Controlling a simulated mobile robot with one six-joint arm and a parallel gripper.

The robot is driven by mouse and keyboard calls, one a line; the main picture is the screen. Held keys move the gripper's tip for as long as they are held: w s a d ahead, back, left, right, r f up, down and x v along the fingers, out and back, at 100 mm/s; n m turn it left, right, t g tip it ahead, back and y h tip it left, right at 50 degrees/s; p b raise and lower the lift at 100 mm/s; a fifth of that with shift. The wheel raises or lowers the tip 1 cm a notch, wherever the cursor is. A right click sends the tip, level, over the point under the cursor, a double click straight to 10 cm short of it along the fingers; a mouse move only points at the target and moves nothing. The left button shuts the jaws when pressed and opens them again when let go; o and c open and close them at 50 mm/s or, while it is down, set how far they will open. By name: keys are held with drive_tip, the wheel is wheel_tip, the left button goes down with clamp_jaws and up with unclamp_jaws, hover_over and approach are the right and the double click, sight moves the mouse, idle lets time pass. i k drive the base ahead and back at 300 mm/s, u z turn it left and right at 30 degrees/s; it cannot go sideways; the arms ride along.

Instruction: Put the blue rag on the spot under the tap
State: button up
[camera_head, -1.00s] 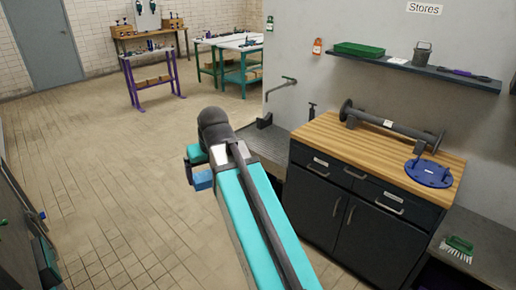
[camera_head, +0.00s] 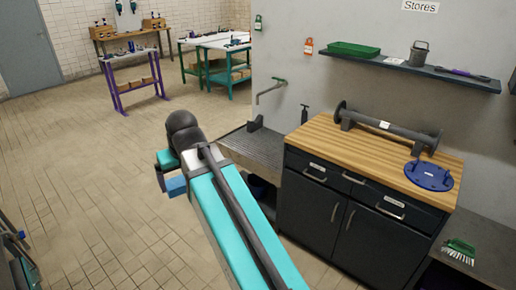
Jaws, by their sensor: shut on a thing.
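The blue rag (camera_head: 176,186) shows as a small blue block at the end of my arm, left of centre. My gripper (camera_head: 161,180) is shut on it and holds it up in front of the open tiled floor; my wrist hides most of the fingers. The tap (camera_head: 271,90) is on the pale wall, to the right of and beyond my gripper. Under it is a grey ribbed drain top (camera_head: 254,146), partly covered by my arm. No separate mark for the spot can be made out on it. The rag is apart from it.
Right of the drain top stands a dark cabinet (camera_head: 318,210) with a wooden top, carrying a grey flanged pipe (camera_head: 385,127) and a blue disc (camera_head: 428,175). A shelf (camera_head: 440,72) hangs above. A scrubbing brush (camera_head: 459,250) lies lower right.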

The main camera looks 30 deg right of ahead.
sight(257, 149)
drive_tip(key=u, duration=0.2)
drive_tip(key=i, duration=2.7)
drive_tip(key=z, duration=0.45)
drive_tip(key=i, duration=0.95)
drive_tip(key=z, duration=0.3)
